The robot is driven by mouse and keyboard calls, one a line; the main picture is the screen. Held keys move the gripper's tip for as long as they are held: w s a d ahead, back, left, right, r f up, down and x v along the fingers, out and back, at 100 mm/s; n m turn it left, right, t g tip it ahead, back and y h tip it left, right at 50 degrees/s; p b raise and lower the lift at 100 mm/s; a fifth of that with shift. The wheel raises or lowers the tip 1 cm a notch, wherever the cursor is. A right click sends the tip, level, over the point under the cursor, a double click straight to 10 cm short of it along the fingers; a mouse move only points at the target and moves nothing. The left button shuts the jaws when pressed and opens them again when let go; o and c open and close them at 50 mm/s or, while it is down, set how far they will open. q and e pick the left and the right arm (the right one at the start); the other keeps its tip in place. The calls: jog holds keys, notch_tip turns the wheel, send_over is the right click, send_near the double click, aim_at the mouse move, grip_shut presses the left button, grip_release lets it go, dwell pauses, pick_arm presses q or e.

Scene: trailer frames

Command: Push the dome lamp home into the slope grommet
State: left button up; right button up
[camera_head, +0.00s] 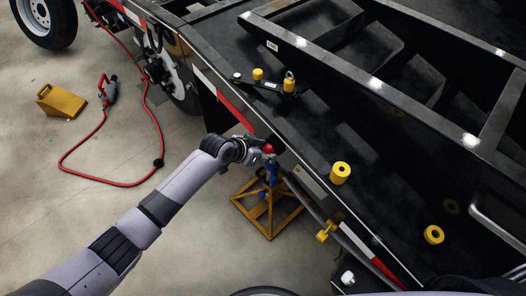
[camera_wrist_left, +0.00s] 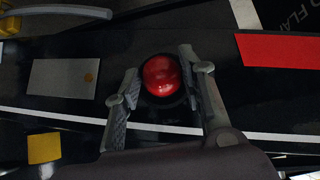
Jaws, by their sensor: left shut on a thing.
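The dome lamp (camera_wrist_left: 161,76) is red and round, and sits between the two fingers of my left gripper (camera_wrist_left: 157,95) in the left wrist view. In the head view the lamp (camera_head: 269,149) is a small red spot at the tip of my left gripper (camera_head: 262,151), beside the trailer's side rail. The gripper is shut on the lamp. A dark surround lies close about the lamp's base. I cannot tell the slope grommet apart from it, nor how deep the lamp sits. My right gripper is not in view.
A yellow stand (camera_head: 266,214) is below the gripper. Yellow rollers (camera_head: 340,173) sit on the black trailer frame at right. A red hose (camera_head: 75,152) loops over the floor near a yellow wheel chock (camera_head: 62,101). The floor at lower left is mostly clear.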

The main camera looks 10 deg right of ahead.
pick_arm(q)
jog(key=o, duration=0.9)
jog(key=shift+d+r, duration=0.1)
jog(key=shift+r, duration=0.05)
jog(key=o, duration=0.4)
jog(key=shift+w+d, duration=0.1)
jog(key=shift+w, duration=0.05)
